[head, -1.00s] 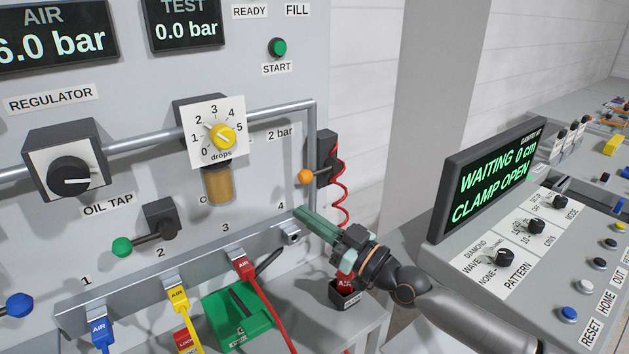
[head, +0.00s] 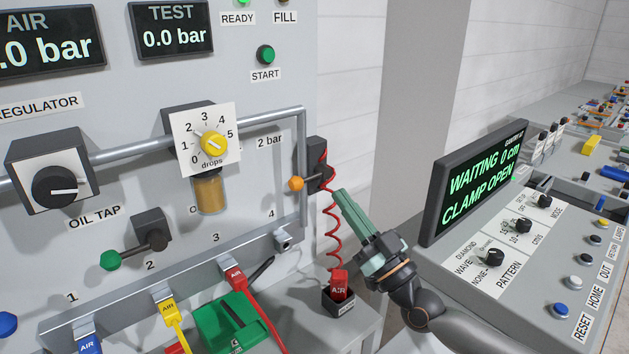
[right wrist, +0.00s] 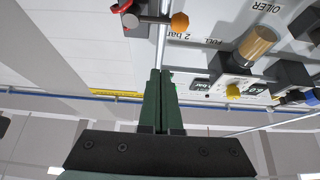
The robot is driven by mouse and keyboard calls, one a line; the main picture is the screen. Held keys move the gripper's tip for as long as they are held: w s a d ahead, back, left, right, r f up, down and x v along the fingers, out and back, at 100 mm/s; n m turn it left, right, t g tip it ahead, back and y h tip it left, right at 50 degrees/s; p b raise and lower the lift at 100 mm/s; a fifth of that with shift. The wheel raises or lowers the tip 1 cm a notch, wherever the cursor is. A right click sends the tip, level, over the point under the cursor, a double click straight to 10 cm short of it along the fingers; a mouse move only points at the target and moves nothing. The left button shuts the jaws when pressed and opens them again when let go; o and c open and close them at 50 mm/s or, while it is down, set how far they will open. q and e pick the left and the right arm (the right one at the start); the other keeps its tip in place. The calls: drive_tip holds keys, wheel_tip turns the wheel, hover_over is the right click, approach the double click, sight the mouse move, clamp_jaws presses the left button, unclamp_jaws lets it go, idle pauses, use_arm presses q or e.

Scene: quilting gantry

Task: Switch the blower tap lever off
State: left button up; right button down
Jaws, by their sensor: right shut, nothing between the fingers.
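The blower tap's lever has an orange knob (head: 296,183) and points left in the head view. Its black body (head: 316,166) sits at the panel's right edge, with a red coiled hose hanging from it. The knob also shows near the top of the right wrist view (right wrist: 180,21), with the lever across the pale pipe. My right gripper (head: 340,192) is shut and empty, right of the lever and slightly lower in the head view, apart from it. The wrist view shows its closed fingertips (right wrist: 160,73) below the knob. My left gripper is not in view.
A metal pipe (head: 304,140) runs down beside the tap. A red AIR piece (head: 340,285) stands in a dark holder (head: 339,304) below. The oil tap's green-knobbed lever (head: 111,260) is left. A console (head: 470,215) stands right.

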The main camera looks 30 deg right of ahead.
sight(309, 178)
drive_tip(key=d+p+x, duration=0.1)
drive_tip(key=p+x, duration=0.1)
drive_tip(key=x, duration=0.8)
use_arm(q)
drive_tip(key=shift+b, duration=1.1)
use_arm(e)
drive_tip(key=shift+y, duration=0.3)
drive_tip(key=f, duration=0.2)
drive_tip(key=a+f, duration=0.1)
drive_tip(key=f, duration=0.1)
drive_tip(key=shift+w+f, duration=0.15)
drive_tip(key=shift+f, duration=0.1)
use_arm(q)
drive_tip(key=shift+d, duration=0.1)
use_arm(e)
drive_tip(key=shift+a+n, duration=0.15)
drive_tip(key=shift+n, duration=0.15)
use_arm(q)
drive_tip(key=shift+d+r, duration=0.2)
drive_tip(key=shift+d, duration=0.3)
use_arm(e)
drive_tip(key=shift+f+n+y, duration=0.15)
drive_tip(key=shift+n+y, duration=0.25)
